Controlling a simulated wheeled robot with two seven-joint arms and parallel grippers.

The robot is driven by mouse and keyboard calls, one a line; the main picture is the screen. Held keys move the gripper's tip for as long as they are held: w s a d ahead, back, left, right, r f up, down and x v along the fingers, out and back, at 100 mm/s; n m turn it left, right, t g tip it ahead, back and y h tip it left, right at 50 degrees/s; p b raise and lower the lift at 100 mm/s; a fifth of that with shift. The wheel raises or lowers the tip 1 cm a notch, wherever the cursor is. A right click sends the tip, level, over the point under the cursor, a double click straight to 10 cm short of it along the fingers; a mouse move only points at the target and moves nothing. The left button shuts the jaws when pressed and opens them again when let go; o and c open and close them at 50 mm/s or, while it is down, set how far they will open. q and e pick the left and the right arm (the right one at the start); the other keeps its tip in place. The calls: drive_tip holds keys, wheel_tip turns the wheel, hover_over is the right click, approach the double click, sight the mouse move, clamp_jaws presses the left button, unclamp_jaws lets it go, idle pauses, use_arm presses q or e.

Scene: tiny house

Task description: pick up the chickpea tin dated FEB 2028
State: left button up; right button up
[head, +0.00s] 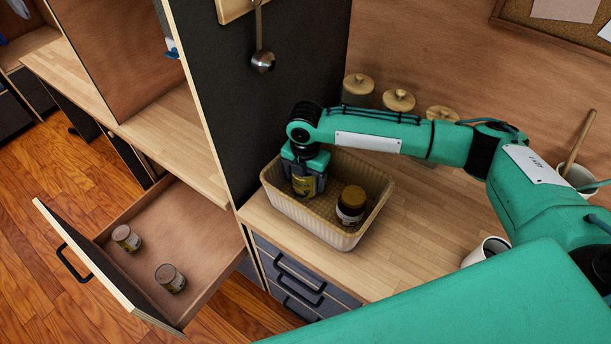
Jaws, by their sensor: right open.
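My right gripper (306,184) points down into the cream ribbed basket (335,238) on the counter. Its jaws are open around a yellow-labelled tin (302,186) at the basket's left end. I cannot tell whether the fingers touch it. A jar or tin with a brown top and a dark and white label (351,204) stands in the basket to the right. Two small tins stand in the open drawer, one farther back (126,238) and one nearer (170,278). No date is readable on any of them. My left gripper is out of view.
The open drawer (207,222) juts out at the lower left. A tall dark panel (265,100) rises left of the basket. Several wooden-lidded canisters (398,101) stand behind my right arm. A white mug (487,250) stands at the right. The counter front is clear.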

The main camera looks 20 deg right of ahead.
drive_tip(key=c, duration=1.1)
drive_tip(key=shift+o, duration=0.2)
drive_tip(key=shift+r, duration=0.2)
